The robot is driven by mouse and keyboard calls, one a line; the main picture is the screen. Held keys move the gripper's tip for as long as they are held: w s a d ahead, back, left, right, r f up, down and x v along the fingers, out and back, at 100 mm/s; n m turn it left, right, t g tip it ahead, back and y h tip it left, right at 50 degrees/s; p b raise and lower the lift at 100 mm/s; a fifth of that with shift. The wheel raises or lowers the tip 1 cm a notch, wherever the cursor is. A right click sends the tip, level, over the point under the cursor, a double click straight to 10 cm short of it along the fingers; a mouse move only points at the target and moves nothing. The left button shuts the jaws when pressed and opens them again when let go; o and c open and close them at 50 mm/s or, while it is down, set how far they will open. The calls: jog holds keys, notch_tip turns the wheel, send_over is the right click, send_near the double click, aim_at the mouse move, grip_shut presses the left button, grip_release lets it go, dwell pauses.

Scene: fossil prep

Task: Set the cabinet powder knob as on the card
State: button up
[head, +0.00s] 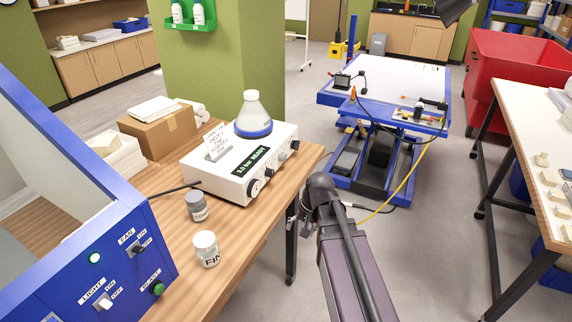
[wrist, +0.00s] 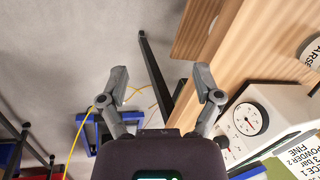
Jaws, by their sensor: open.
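The white powder unit (head: 225,178) stands on the wooden bench, its display seeming to read "3.0 bar READY". Several dark knobs (head: 268,172) line its front; their labels are too small to read. The card (head: 217,142) stands on top. A round white dial with a pointer (wrist: 245,121) shows on the unit there. My gripper (wrist: 161,88) is open and empty, off the bench edge, apart from the unit; in the head view my arm partly hides it.
A grey-lidded jar (head: 197,207) and a white-lidded jar marked "FIN" (head: 207,249) stand in front of the unit. A blue cabinet (head: 120,262) with switches is at left. A flask (head: 253,115) sits on the unit.

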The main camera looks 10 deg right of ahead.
jog(key=w+f+m+t+y+b, duration=0.1)
jog(key=w+f+m+y+b, duration=0.35)
jog(key=w, duration=0.55)
jog(key=m+t+y+b, duration=0.8)
jog(key=m+b, duration=0.5)
jog(key=m, duration=0.5)
send_near(286, 158)
jog(key=s+d, duration=0.2)
jog(key=s, duration=0.1)
jog(key=shift+w+d+r+n+t+h, duration=0.15)
jog(key=shift+d+r+n+t+h, duration=0.1)
jog(key=shift+t+h, duration=0.2)
jog(key=shift+a, duration=0.15)
jog(key=x, duration=1.3)
jog(key=shift+w+a+f, duration=0.1)
jog(key=shift+w+a, duration=0.1)
jog(key=shift+a, duration=0.15)
jog(key=c, duration=1.1)
